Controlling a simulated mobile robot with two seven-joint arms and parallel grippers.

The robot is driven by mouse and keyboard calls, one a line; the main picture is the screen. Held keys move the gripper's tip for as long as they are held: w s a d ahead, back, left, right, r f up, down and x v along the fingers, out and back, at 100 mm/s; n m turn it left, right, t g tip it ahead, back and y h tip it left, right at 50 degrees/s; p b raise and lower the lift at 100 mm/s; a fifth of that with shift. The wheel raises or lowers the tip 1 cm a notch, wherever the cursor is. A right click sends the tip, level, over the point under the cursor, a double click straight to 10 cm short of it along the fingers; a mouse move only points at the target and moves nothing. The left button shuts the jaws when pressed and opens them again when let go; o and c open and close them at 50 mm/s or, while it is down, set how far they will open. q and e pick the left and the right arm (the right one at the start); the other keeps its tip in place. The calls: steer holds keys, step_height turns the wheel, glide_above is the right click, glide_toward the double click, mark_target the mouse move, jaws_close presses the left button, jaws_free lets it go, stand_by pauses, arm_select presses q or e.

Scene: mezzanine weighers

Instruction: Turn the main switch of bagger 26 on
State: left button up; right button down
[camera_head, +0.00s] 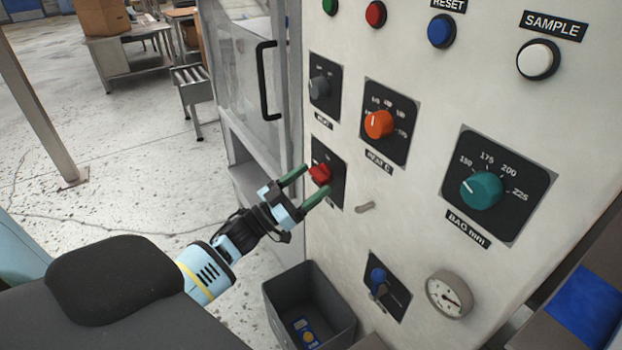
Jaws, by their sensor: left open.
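A red rotary switch (320,174) sits on a black plate at the lower left of the pale control panel (420,240). My left gripper (304,184) is open in front of it. One green fingertip is above the red knob and the other is below it, and I cannot tell whether either touches it. The label of this switch is hidden, so I cannot read its name or position marks clearly. My right gripper does not show.
Other controls are close by: a grey knob (318,88), an orange knob (379,124), a teal knob (481,190), a blue lever (377,280) and a gauge (449,295). A grey bin (309,305) stands below. A door handle (267,80) is to the left.

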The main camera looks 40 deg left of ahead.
arm_select(q)
steer(key=shift+w+d+r, duration=0.2)
steer(key=shift+w+d, duration=0.05)
steer(key=shift+w, duration=0.25)
steer(key=c, duration=1)
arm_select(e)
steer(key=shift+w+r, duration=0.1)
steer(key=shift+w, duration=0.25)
